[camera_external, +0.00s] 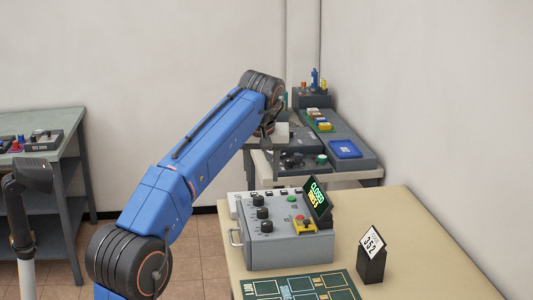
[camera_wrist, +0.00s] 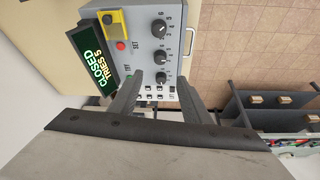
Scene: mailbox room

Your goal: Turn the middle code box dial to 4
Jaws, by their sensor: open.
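The grey code box (camera_external: 275,249) stands on the near table, with three black dials in a row on its sloped top. The middle code box dial (camera_external: 262,213) also shows in the wrist view (camera_wrist: 159,56); its setting is too small to read surely. Another dial (camera_wrist: 158,77) appears between my fingertips in that view, and the third dial (camera_wrist: 158,30) lies farther off. My gripper (camera_wrist: 160,82) is open and empty, with its two fingers apart. In the outside view my wrist is high behind the box, and the fingers are hard to make out there.
The box's lit display (camera_external: 317,200) reads CLOSED, TRIES 5. A card reading 352 (camera_external: 371,243) stands on the table to the right. A dark green mat (camera_external: 300,287) lies in front.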

